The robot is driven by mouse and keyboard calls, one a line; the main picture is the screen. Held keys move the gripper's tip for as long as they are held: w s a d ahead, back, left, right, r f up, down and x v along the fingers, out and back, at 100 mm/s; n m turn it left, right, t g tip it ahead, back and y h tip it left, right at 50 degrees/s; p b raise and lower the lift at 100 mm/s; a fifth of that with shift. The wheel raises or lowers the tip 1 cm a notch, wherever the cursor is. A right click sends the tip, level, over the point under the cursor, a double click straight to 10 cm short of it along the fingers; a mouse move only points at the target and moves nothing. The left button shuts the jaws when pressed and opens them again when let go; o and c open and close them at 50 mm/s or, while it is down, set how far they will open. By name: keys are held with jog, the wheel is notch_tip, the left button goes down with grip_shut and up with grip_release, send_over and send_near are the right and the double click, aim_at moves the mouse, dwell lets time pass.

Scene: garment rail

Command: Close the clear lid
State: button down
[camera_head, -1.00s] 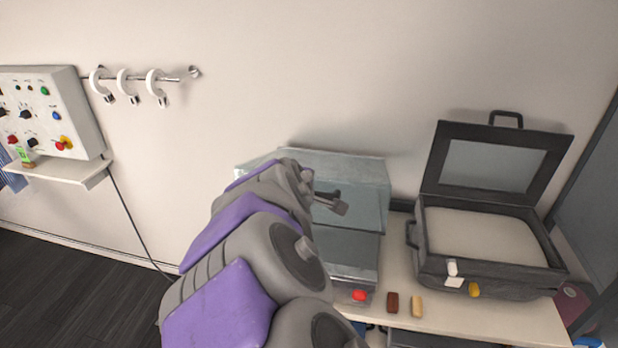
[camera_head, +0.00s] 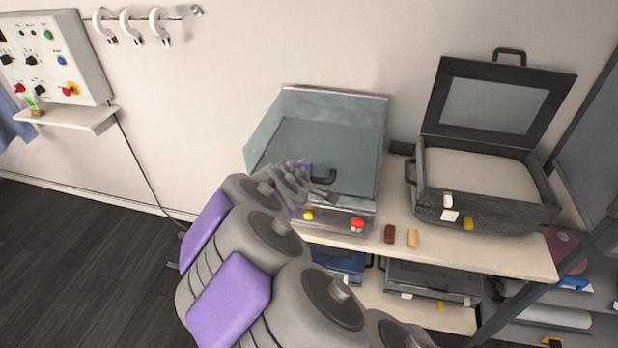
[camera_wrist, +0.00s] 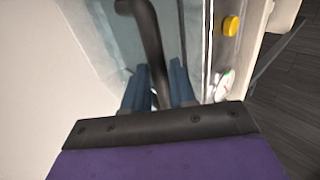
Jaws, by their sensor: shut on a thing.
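The clear lid (camera_head: 345,150) is a bluish see-through panel on a glass-sided box at the left of the bench. It lies low over the box; whether it touches the front rim cannot be told. Its dark curved handle (camera_head: 325,178) is at the front edge. My gripper (camera_head: 322,194) is at this handle, partly hidden by my arm in the head view. In the wrist view, the two blue-grey fingers of my gripper (camera_wrist: 158,88) are on either side of the dark handle (camera_wrist: 148,38), shut on it.
A red button (camera_head: 357,223) and a yellow button (camera_head: 308,215) are on the box front. A dark open case (camera_head: 485,210) stands at right. A brown block (camera_head: 390,234) and a tan block (camera_head: 412,238) lie between them. A control panel (camera_head: 50,60) hangs at left.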

jog(key=shift+s+f+g, duration=0.2)
jog(key=shift+s+f, duration=0.05)
jog(key=shift+f, duration=0.35)
jog(key=shift+s+f+g, duration=0.2)
jog(key=shift+f, duration=0.4)
jog(key=c, duration=1)
grip_release()
jog(key=shift+f, duration=0.1)
jog(key=shift+w+a, duration=0.1)
jog(key=shift+w, duration=0.1)
jog(key=shift+w+r, duration=0.2)
jog(key=shift+r, duration=0.05)
jog(key=shift+r, duration=0.2)
